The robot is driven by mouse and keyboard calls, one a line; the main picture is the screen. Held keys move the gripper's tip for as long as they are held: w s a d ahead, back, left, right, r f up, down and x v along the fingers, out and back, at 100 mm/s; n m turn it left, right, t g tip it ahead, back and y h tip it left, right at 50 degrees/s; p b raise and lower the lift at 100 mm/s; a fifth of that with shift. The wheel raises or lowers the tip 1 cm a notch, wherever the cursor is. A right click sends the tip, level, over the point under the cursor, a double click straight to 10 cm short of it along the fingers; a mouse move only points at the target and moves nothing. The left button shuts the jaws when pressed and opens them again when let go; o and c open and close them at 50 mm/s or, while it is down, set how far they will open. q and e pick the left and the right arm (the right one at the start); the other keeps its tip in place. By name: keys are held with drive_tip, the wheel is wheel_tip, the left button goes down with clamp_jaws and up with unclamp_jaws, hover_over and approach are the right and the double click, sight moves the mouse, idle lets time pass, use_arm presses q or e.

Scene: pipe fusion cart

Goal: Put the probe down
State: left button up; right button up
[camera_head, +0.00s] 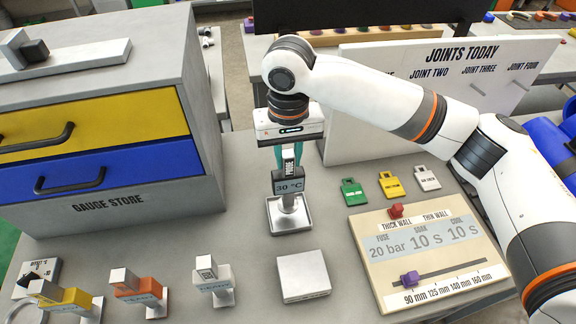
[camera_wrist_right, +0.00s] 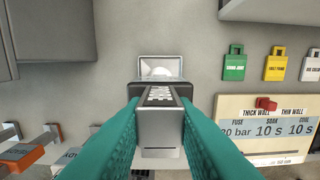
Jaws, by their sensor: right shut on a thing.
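The probe (camera_head: 289,186) is a grey upright body with a display reading 30 °C and a metal tip below. My right gripper (camera_head: 287,160) points down and is shut on its top with teal fingers. In the right wrist view the probe (camera_wrist_right: 160,122) sits between the two fingers of the gripper (camera_wrist_right: 160,108). Its lower end is over a square metal stand (camera_head: 275,222), which also shows in the wrist view (camera_wrist_right: 148,66). I cannot tell whether the tip touches the stand. My left gripper is not in view.
A gauge store cabinet (camera_head: 120,204) stands at left. Several labelled blocks, including an orange one (camera_head: 140,288), line the front left. A pale square block (camera_head: 303,276) is in front of the stand. A settings panel (camera_head: 425,262) and coloured tags (camera_head: 390,185) are at right; a joints board (camera_head: 345,142) stands behind.

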sight(289, 168)
wheel_tip(289, 168, down, 3)
drive_tip(key=shift+f, duration=0.2)
drive_tip(key=shift+p, duration=0.3)
drive_tip(key=o, duration=0.9)
drive_tip(key=shift+f, duration=0.1)
drive_tip(key=shift+o, duration=0.2)
wheel_tip(289, 168, up, 12)
drive_tip(key=shift+r+b, duration=0.15)
drive_tip(key=shift+b, duration=0.9)
